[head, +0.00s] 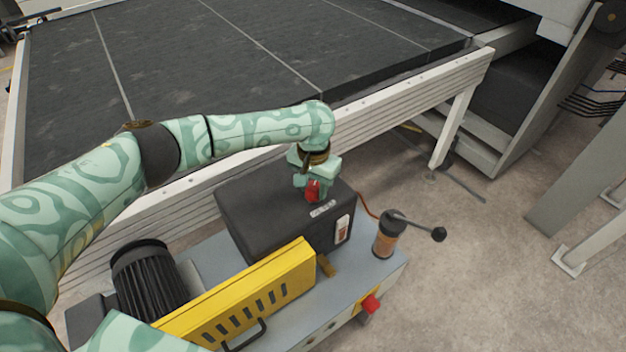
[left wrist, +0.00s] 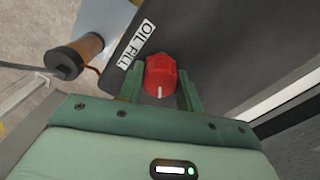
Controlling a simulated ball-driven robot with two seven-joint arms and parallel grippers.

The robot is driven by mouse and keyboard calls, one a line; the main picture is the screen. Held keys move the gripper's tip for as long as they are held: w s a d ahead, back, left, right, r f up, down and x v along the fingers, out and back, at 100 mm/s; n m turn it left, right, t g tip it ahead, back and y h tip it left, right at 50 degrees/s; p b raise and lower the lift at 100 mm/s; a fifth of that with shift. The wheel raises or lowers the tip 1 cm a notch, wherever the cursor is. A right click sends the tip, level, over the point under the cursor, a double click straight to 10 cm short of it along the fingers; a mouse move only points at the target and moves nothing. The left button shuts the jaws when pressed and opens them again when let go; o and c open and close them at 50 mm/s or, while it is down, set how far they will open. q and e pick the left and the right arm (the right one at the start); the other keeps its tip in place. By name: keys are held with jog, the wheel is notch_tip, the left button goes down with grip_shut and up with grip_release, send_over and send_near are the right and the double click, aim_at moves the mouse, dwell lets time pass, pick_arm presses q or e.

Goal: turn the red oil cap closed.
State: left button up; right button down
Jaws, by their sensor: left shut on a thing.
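The red oil cap (head: 313,192) sits on top of a dark grey box (head: 262,210) in the head view. In the left wrist view the cap (left wrist: 161,77) is a ridged red knob with a white mark pointing toward my gripper, next to an "OIL FILL" label (left wrist: 137,44). My left gripper (head: 311,186) reaches down onto the cap from above. Its two green fingers (left wrist: 160,88) stand on either side of the cap and are shut on it. My right gripper is not in view.
A yellow slotted guard (head: 240,298), a black ribbed motor (head: 148,280) and an amber cylinder with a black-knobbed lever (head: 386,240) surround the box. A red knob (head: 371,304) is on the bench's front side. A large black conveyor bed (head: 200,60) lies behind.

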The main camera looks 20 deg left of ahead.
pick_arm(q)
jog(key=m+p, duration=0.1)
jog(key=p, duration=0.3)
jog(key=m+p, duration=0.2)
jog(key=p, duration=0.2)
jog(key=shift+s+d+r+p, duration=0.1)
jog(key=shift+r+p, duration=0.2)
jog(key=shift+p, duration=0.1)
jog(key=shift+f+m+p, duration=0.15)
jog(key=shift+m+p, duration=0.15)
jog(key=shift+m, duration=0.2)
jog(key=shift+f+m, duration=0.2)
jog(key=shift+m, duration=0.7)
jog(key=m, duration=0.2)
jog(key=shift+m, duration=0.4)
jog(key=m, duration=1.1)
jog(key=shift+m, duration=0.4)
jog(key=m, duration=0.5)
